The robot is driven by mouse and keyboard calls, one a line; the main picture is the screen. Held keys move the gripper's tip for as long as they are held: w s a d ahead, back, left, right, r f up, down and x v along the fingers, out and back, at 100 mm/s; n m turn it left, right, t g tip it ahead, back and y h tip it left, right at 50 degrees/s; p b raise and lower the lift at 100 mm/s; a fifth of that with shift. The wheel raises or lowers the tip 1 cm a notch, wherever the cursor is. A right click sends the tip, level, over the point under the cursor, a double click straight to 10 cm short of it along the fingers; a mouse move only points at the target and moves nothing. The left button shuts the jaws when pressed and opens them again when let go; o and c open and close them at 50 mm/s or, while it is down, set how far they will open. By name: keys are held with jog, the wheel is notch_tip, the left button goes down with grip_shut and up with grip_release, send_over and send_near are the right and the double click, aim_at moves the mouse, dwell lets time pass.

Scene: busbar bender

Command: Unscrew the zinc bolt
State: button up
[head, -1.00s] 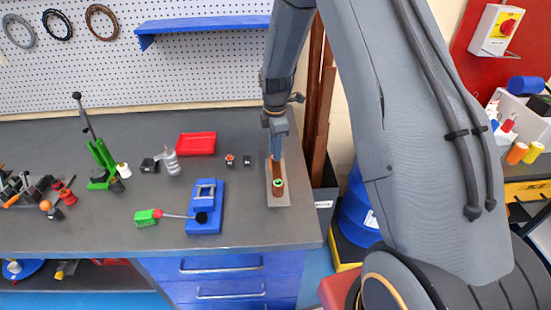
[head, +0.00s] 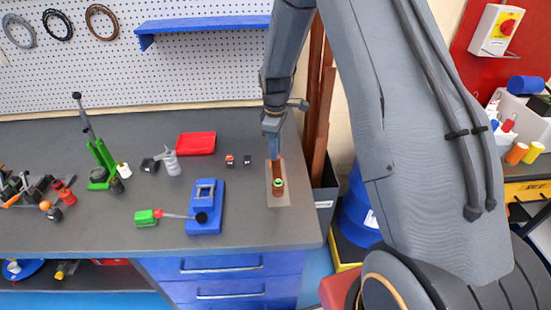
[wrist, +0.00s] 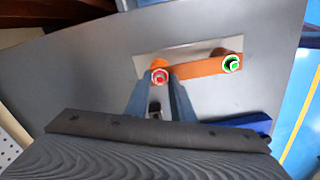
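A copper busbar (wrist: 197,68) lies on a pale plate (head: 284,199) near the bench's right end. Its front bolt has a green-marked head (wrist: 232,63), also visible in the head view (head: 278,183). At its far end is a pale hex head with a red centre (wrist: 160,77). Which one is zinc I cannot tell for sure. My gripper (wrist: 161,80) is at the red-centred head, one finger on each side. The fingertips are very close to it; whether they touch it is unclear. In the head view my fingers hide that bolt.
A blue bending tool (head: 205,222) with a lever stands left of the plate. A green arbor press (head: 102,165) stands further left. Copper bars (head: 322,100) lean behind the bench's right end.

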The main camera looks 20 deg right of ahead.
jog(key=m, duration=0.5)
jog(key=shift+m, duration=0.6)
jog(key=shift+c, duration=0.5)
grip_shut()
